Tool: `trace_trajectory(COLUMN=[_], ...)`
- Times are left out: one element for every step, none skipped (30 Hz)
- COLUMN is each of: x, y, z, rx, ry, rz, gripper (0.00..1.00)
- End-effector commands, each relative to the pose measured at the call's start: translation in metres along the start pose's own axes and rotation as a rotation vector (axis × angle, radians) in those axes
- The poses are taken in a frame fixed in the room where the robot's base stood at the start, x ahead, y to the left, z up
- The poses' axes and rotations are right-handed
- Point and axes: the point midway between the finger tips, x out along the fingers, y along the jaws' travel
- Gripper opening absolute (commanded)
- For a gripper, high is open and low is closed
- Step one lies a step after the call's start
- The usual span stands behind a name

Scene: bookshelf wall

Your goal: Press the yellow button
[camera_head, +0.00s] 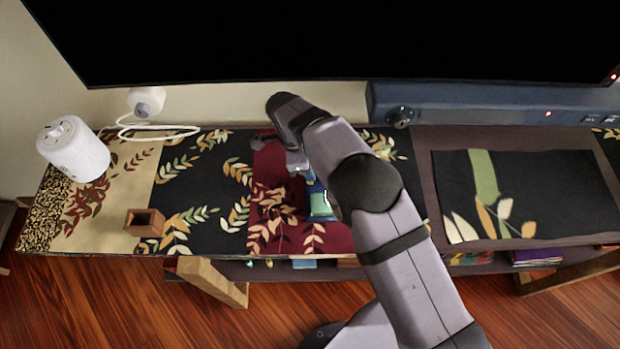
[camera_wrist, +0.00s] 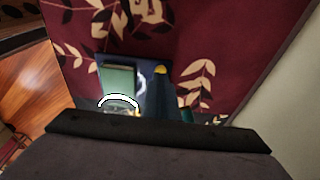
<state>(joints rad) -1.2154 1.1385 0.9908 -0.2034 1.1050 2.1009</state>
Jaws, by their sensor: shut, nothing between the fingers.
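A small blue device with a green top panel (camera_head: 320,205) stands on the dark red part of the runner, partly hidden behind my arm. In the wrist view the same blue device (camera_wrist: 145,75) shows its green panel, a white arc and a small yellow part (camera_wrist: 160,71) at its upper right edge, which looks like the yellow button. My gripper (camera_head: 298,163) is shut and empty, beside and close to the device in the head view. Its fingertips are not clearly seen, and I cannot tell whether they touch the device.
A white cylindrical speaker (camera_head: 73,148) and a small brown wooden box (camera_head: 144,222) stand at the left. A blue soundbar (camera_head: 490,104) lies along the back below the large black screen (camera_head: 330,40). A dark leaf-patterned mat (camera_head: 525,195) lies at the right.

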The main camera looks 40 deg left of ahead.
Motion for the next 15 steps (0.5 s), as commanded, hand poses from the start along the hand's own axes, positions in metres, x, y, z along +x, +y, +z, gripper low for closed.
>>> trace_trajectory(x=[0.0014,0.0017,0.0023,0.0026,0.003,0.0036,0.0039,0.0043,0.0049,0.0053,0.0057,0.0062,0.0066,0.007,0.0075], y=[-0.0001,-0.0001,-0.0001,-0.0001,-0.0001,-0.0001,-0.0001,-0.0001,-0.0002,-0.0001,-0.0002,-0.0002,-0.0002,-0.0002,-0.0002], z=[0.0003,0.0004,0.0005,0.0006,0.0007,0.0008,0.0009,0.0009,0.001,0.0012,0.0012,0.0013,0.0014,0.0015,0.0016], rx=[0.0,0.0,0.0,0.0,0.0,0.0,0.0,0.0,0.0,0.0,0.0,0.0,0.0,0.0,0.0], ry=[0.0,0.0,0.0,0.0,0.0,0.0,0.0,0.0,0.0,0.0,0.0,0.0,0.0,0.0,0.0], rz=[0.0,0.0,0.0,0.0,0.0,0.0,0.0,0.0,0.0,0.0,0.0,0.0,0.0,0.0,0.0], gripper=[0.0,0.0,0.0,0.0,0.0,0.0,0.0,0.0,0.0,0.0,0.0,0.0,0.0,0.0,0.0])
